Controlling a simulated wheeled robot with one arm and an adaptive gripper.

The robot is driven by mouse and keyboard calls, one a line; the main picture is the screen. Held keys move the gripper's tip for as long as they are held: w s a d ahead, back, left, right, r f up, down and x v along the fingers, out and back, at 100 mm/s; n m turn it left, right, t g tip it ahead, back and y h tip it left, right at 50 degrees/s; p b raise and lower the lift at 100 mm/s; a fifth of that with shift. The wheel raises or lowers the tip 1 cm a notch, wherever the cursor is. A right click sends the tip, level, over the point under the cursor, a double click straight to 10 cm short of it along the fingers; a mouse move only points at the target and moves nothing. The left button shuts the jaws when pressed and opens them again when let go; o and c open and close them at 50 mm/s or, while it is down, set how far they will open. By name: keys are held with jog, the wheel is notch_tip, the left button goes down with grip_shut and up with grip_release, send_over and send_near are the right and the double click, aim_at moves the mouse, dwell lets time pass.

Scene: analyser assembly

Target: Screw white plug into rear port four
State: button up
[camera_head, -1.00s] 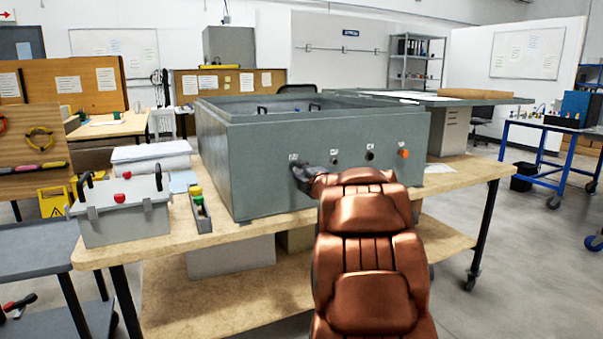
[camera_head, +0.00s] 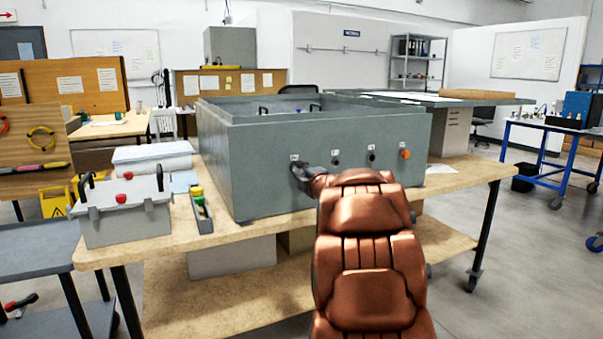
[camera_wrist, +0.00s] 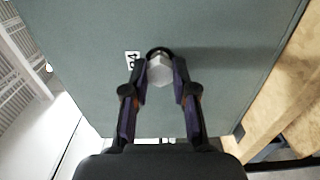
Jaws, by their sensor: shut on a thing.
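The white plug (camera_wrist: 160,69) shows between my gripper's fingertips in the wrist view, against the grey panel of the analyser box. My gripper (camera_wrist: 160,80) is shut on it. A label reading about "P4" (camera_wrist: 132,61) sits on the panel just left of the plug. A dark ring shows around the plug's far end, at the port; how deep it sits cannot be told. In the head view my gripper (camera_head: 302,176) is at the leftmost port of the analyser box (camera_head: 260,165), and hides the plug. An orange plug (camera_head: 405,154) sits in the rightmost port.
Two dark ports (camera_head: 336,160) show between my gripper and the orange plug. A narrow tray (camera_head: 203,220) with green and yellow pieces lies left of the box. A grey case (camera_head: 125,222) with red parts stands farther left on the wooden bench (camera_head: 150,255).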

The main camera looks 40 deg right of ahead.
grip_shut()
jog(key=m+p, duration=2.4)
jog(key=p, duration=0.2)
jog(key=shift+w, duration=0.1)
dwell(0.6)
jog(key=o, duration=0.8)
grip_release()
jog(key=shift+o, duration=0.2)
